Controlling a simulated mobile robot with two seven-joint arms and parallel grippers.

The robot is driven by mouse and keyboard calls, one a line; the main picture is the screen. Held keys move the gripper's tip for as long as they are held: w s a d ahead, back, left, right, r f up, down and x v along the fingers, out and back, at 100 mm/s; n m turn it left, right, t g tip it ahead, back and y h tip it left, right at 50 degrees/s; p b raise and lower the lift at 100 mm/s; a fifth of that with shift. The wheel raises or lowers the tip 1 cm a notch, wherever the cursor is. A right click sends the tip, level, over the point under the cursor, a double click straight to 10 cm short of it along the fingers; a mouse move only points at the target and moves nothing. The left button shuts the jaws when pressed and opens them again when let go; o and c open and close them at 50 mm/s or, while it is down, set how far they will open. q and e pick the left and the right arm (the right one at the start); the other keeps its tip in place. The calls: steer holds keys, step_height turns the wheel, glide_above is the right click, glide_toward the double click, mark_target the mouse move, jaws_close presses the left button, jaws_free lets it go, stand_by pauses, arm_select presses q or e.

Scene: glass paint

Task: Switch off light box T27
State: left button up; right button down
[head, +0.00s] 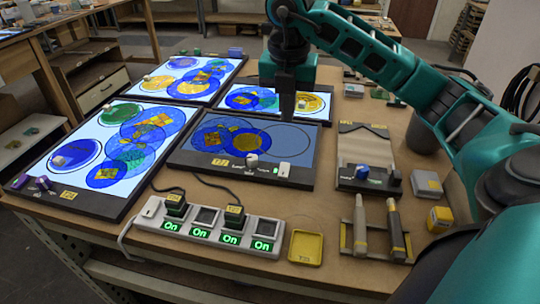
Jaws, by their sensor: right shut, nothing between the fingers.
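Several light boxes lie on the wooden table. The middle light box (300,141) has a yellow label (221,162) starting with T2; I cannot read its last digit surely. Its panel is dim blue-grey, darker than the others. Its front edge carries a white knob (252,160) and a white switch (284,169) with a green spot. My right gripper (287,112) is shut and empty, pointing down over this box's back part; I cannot tell whether it touches. It partly hides a small lit box (240,98) behind. My left gripper is out of view.
A power strip (210,224) with several green "On" displays and two labelled plugs stands in front. A lit box (125,148) labelled T24 lies left, another (185,78) behind it.

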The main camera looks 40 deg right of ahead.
mark_target(287, 166)
stand_by(0.4)
steer(key=f, duration=0.4)
steer(key=d+f, duration=0.1)
steer(key=f, duration=0.4)
steer(key=w+f, duration=0.1)
steer(key=f, duration=0.3)
steer(key=shift+d+f, duration=0.2)
steer(key=shift+f, duration=0.2)
